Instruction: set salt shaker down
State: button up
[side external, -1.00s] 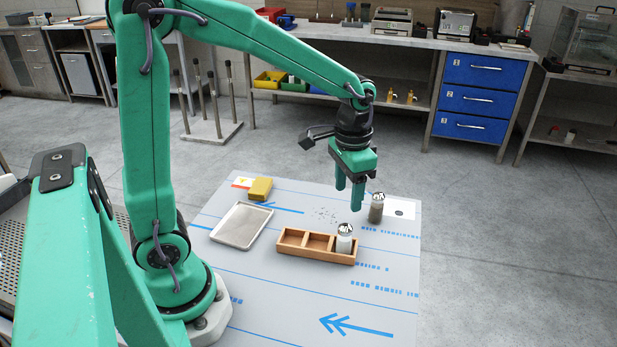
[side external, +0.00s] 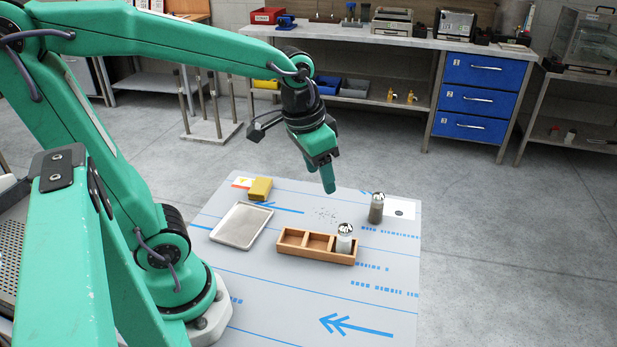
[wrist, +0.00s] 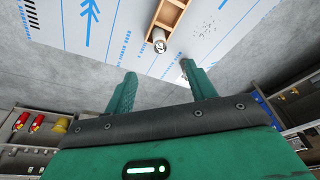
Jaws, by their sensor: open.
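The salt shaker (side external: 345,240), clear with white contents and a metal top, stands upright in the right-hand compartment of a wooden three-compartment box (side external: 291,250). In the wrist view the salt shaker (wrist: 160,42) shows at the end of the box (wrist: 172,14). My gripper (side external: 328,187) is in the air above the far part of the mat, behind the box and apart from the shaker. In the wrist view the gripper's fingers (wrist: 158,84) are spread apart with nothing between them.
A second shaker with dark contents (side external: 376,208) stands by a white card (side external: 401,209) at the right. A metal tray (side external: 241,225) and a yellow sponge (side external: 260,189) lie to the left. Dark specks (side external: 326,214) are scattered behind the box. The mat's front (side external: 290,315) is clear.

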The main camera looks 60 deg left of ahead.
jog(key=s+r+n+t, duration=0.1)
jog(key=s+r+t, duration=0.1)
jog(key=s, duration=0.4)
jog(key=shift+s+a+t, duration=0.25)
jog(key=shift+s+t, duration=0.15)
